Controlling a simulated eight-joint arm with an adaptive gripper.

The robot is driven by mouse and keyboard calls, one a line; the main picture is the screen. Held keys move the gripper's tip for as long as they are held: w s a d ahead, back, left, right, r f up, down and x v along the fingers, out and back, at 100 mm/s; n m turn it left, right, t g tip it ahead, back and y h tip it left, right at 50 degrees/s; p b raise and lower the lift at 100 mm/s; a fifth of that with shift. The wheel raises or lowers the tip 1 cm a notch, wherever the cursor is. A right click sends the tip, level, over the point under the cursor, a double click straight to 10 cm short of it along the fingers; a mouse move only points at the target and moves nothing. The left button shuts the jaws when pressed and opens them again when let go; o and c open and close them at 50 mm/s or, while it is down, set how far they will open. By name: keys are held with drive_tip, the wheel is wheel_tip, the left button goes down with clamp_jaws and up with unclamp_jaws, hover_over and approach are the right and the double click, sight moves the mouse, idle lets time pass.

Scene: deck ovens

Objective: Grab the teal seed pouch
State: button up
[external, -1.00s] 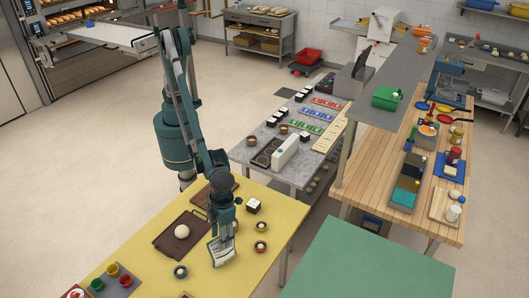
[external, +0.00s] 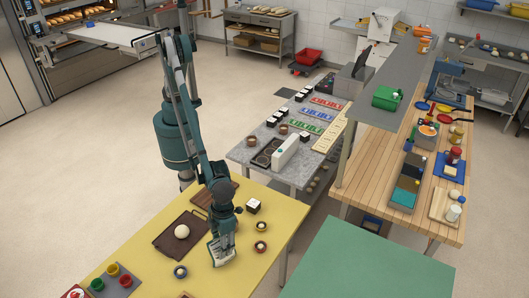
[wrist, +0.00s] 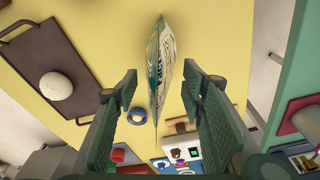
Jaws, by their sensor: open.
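The seed pouch (wrist: 158,72) stands on edge on the yellow table, with a pale printed face and teal edges in the wrist view. In the external view the pouch (external: 217,252) shows only in part, the rest hidden by my gripper (external: 224,240). In the wrist view my gripper (wrist: 162,77) is open. Its two fingers are on either side of the pouch, with a gap visible on each side.
A brown tray (external: 165,240) with a pale dough ball (external: 182,231) lies left of the pouch. A small blue-rimmed bowl (wrist: 137,116) sits close to the pouch. More small bowls and a white-topped block (external: 253,206) are to the right.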

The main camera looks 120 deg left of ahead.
drive_tip(key=shift+c, duration=0.6)
clamp_jaws()
drive_tip(key=shift+r, duration=5.05)
